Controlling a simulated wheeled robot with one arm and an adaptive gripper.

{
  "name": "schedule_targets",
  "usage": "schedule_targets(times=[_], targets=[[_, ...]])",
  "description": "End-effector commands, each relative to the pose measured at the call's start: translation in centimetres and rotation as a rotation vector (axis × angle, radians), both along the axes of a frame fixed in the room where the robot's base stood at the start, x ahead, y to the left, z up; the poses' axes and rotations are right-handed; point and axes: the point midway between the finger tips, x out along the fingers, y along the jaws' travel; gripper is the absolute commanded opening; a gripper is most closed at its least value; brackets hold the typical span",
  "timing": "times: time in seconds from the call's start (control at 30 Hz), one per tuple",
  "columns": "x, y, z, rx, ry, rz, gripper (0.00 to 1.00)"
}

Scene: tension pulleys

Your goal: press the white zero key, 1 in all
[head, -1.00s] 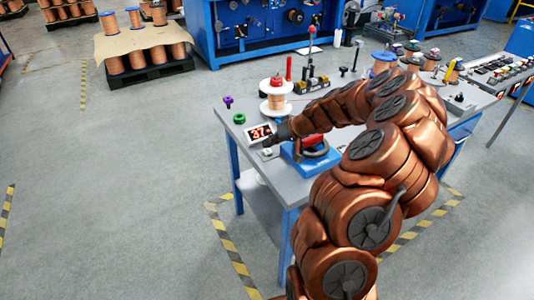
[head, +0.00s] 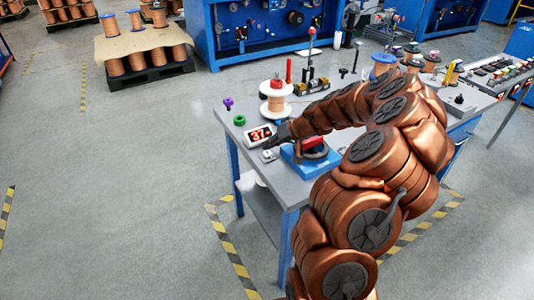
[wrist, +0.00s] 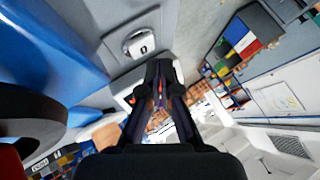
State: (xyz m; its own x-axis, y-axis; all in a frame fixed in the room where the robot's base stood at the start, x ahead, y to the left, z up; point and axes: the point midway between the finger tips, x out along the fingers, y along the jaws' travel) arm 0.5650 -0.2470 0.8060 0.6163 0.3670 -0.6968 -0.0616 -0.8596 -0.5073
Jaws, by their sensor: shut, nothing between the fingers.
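The white zero key (wrist: 139,46) sits on a pale mount on the grey table in the wrist view, above and left of my fingertips. In the head view the key (head: 268,154) is small, just below the display (head: 258,135), which shows red digits reading about 37. My gripper (wrist: 158,72) is shut and empty, its fingertips apart from the key in the wrist picture. In the head view my gripper (head: 271,143) is dark and hangs above the table beside the display and key. The exact height of the fingertips over the key cannot be told.
A blue device with a red and black top (head: 309,151) stands right of the key. A copper wire spool (head: 276,98) stands behind the display. The floor left of the table is clear.

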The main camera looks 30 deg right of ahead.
Motion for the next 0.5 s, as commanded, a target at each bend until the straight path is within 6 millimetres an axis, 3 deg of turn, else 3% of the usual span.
schedule_targets(times=[0.5], targets=[[0.00, -0.01, -0.56, -0.001, 0.000, 0.001, 0.00]])
